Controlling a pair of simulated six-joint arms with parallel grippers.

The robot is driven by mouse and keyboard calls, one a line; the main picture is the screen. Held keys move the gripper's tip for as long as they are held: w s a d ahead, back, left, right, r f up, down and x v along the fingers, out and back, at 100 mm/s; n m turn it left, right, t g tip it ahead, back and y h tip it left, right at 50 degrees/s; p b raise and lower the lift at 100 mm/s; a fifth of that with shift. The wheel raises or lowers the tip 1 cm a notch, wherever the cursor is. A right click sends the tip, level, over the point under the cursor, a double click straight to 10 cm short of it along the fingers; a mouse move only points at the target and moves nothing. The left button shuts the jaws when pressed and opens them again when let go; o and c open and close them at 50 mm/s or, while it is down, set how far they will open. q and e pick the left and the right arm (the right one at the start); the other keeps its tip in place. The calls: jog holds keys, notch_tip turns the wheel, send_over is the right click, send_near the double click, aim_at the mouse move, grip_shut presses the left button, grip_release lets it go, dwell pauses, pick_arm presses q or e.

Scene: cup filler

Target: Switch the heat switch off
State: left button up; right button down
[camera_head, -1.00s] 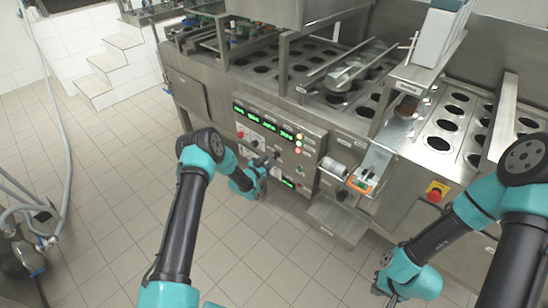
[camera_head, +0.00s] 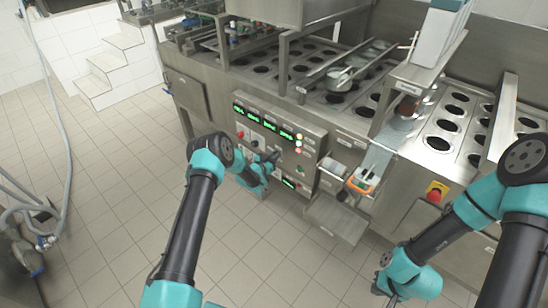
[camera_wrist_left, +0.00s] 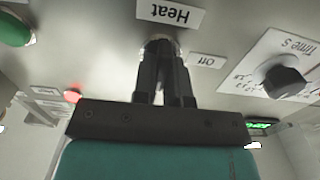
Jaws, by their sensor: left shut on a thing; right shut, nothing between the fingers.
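The heat switch (camera_wrist_left: 161,44) is on the grey control panel (camera_head: 285,150), mostly hidden behind the fingers in the left wrist view. A "Heat" label (camera_wrist_left: 170,13) shows upside down above it, and an "Off" label (camera_wrist_left: 207,61) to its right. My left gripper (camera_wrist_left: 163,60) is shut on the switch, its dark fingers touching the panel area. In the head view my left gripper (camera_head: 270,160) is at the front of the panel, below the green displays. My right gripper (camera_head: 392,298) is low at the bottom right, shut and empty, away from the panel.
A "Time S" dial (camera_wrist_left: 285,80) is right of the switch in the wrist view, and a green button (camera_wrist_left: 14,30) is left. An orange-handled part (camera_head: 361,183) and a red-yellow stop knob (camera_head: 436,191) are farther right. The tiled floor is clear.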

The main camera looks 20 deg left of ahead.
pick_arm(q)
grip_shut()
jog(key=shift+n, duration=0.4)
jog(key=n, duration=0.3)
jog(key=shift+a+n, duration=0.1)
jog(key=shift+n, duration=0.2)
jog(key=n, duration=1.3)
jog(key=shift+w+a+f+n, duration=0.1)
jog(key=shift+a+f+n, duration=0.05)
jog(key=shift+f+n, duration=0.15)
